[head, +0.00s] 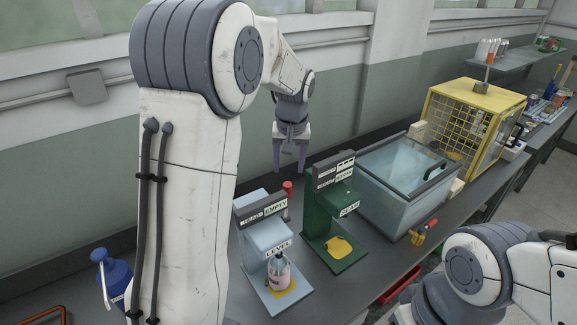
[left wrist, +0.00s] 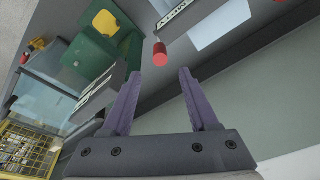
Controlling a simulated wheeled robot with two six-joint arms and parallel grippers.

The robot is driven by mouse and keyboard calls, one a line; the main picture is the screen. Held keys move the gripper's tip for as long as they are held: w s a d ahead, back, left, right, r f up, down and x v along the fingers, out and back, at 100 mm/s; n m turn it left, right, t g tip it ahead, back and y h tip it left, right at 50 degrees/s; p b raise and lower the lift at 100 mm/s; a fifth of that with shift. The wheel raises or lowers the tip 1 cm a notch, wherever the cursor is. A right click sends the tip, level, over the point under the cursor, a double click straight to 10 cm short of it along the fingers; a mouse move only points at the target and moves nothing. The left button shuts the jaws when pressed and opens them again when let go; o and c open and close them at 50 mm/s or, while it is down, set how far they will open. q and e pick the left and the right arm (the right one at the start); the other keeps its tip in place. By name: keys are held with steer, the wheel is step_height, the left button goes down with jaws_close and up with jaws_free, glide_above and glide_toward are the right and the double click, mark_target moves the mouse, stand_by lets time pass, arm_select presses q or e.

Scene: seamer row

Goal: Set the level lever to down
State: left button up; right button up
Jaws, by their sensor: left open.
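The light blue level machine (head: 262,240) stands on the bench, with a LEVEL label on its front and a jar (head: 279,275) on its base. The red-gripped lever (head: 287,188) is at its right rear side, with the red end up in the head view. The red end (left wrist: 160,56) also shows in the left wrist view, just beyond and between the fingertips. My left gripper (head: 289,166) is open, pointing down above the red end, apart from it. The left gripper (left wrist: 159,76) is empty. The lever's lower part is mostly hidden. My right gripper is out of view.
The green seam machine (head: 331,200) stands close right of the lever, with a yellow pad (head: 339,247) on its base. A glass-lidded bin (head: 390,195) and a yellow cage (head: 470,120) are farther right. A blue container (head: 115,280) is at left. The wall is behind.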

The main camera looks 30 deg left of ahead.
arm_select(q)
steer(key=shift+w+a, duration=0.1)
steer(key=c, duration=0.5)
steer(key=w+a+n+h, duration=0.1)
steer(key=a+n, duration=0.1)
steer(key=a, duration=0.1)
steer(key=w+a+r+n+g+h, duration=0.1)
steer(key=w+a+n, duration=0.1)
steer(key=n, duration=0.1)
steer(key=w+a+n+g, duration=0.1)
steer(key=a+n, duration=0.2)
steer(key=shift+w+a+r+h, duration=0.2)
steer(key=shift+a+r+h, duration=0.1)
steer(key=shift+a+h, duration=0.1)
jaws_close()
steer(key=s+d+f+n+p, duration=0.1)
steer(key=d+f+p, duration=0.3)
steer(key=f, duration=0.5)
steer(key=shift+s+d+f+h, duration=0.3)
steer(key=shift+s+d+f, duration=0.05)
steer(key=shift+s+f, duration=0.05)
